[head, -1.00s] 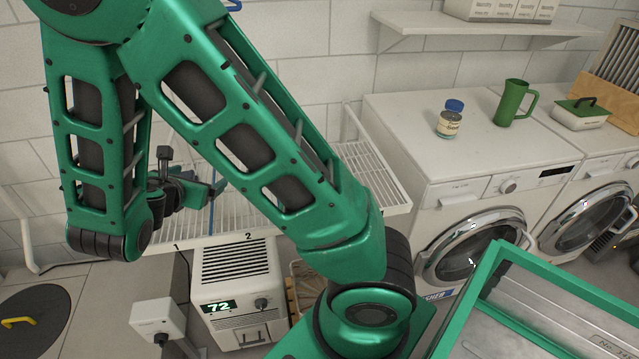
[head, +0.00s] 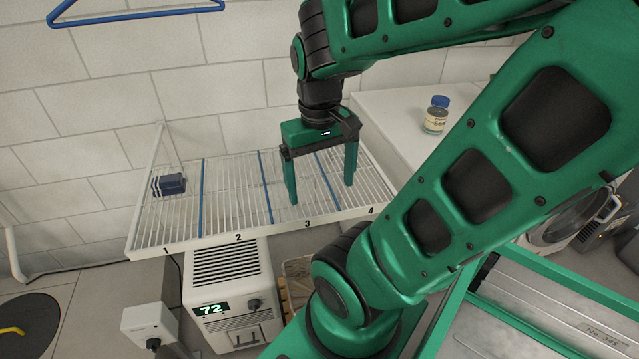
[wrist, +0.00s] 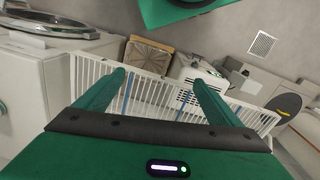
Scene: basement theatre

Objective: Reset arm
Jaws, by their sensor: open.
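My gripper (head: 321,186) is open and empty, its two green fingers pointing down over the wire rack, around the section marked 3. In the wrist view my gripper (wrist: 160,85) shows both fingers spread with nothing between them. The white wire rack (head: 185,236) is divided by blue strips into sections numbered 1 to 4. It also shows beyond the fingers in the wrist view (wrist: 255,118). I cannot tell whether the fingertips touch the rack.
A dark blue object (head: 170,184) lies in section 1. A jar with a blue lid (head: 436,115) stands on the white machine top at right. A white unit reading 72 (head: 228,287) sits below the rack. A blue hanger (head: 135,14) hangs top left.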

